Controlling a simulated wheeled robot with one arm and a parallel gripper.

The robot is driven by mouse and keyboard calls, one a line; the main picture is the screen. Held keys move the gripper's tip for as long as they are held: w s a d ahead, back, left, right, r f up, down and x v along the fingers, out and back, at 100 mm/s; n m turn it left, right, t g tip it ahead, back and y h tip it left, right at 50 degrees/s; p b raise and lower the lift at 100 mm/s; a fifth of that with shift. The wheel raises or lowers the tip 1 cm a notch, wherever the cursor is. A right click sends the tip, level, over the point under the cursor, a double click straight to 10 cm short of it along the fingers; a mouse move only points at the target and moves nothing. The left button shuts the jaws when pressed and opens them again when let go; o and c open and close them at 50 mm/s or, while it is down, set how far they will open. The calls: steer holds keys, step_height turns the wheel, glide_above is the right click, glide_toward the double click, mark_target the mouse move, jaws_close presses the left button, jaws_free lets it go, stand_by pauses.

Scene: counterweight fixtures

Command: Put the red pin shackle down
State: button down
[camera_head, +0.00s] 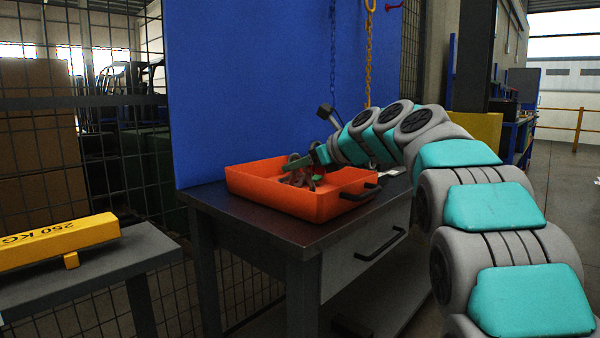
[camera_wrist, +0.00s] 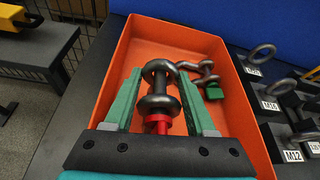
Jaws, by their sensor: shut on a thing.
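The red pin shackle (camera_wrist: 159,98) is a dark metal shackle with a red pin end. In the wrist view it sits between the two green fingers of my gripper (camera_wrist: 160,95), which is shut on it. In the head view my gripper (camera_head: 305,160) reaches over the orange tray (camera_head: 300,208), and the shackle is hard to make out there. The tray also shows in the wrist view (camera_wrist: 118,70), below the held shackle. Whether the shackle touches the tray floor, I cannot tell. A second shackle (camera_wrist: 200,75) with a green pin end lies in the tray's far part.
The tray stands on a dark workbench (camera_head: 215,200) against a blue panel (camera_head: 260,80). Eye bolts with labelled blocks (camera_wrist: 280,95) stand right of the tray in the wrist view. A yellow 250 KG beam (camera_head: 60,240) lies on a separate bench at left.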

steer(key=shift+f, duration=0.6)
steer(key=shift+c, duration=1.1)
jaws_free()
steer(key=v, duration=1.2)
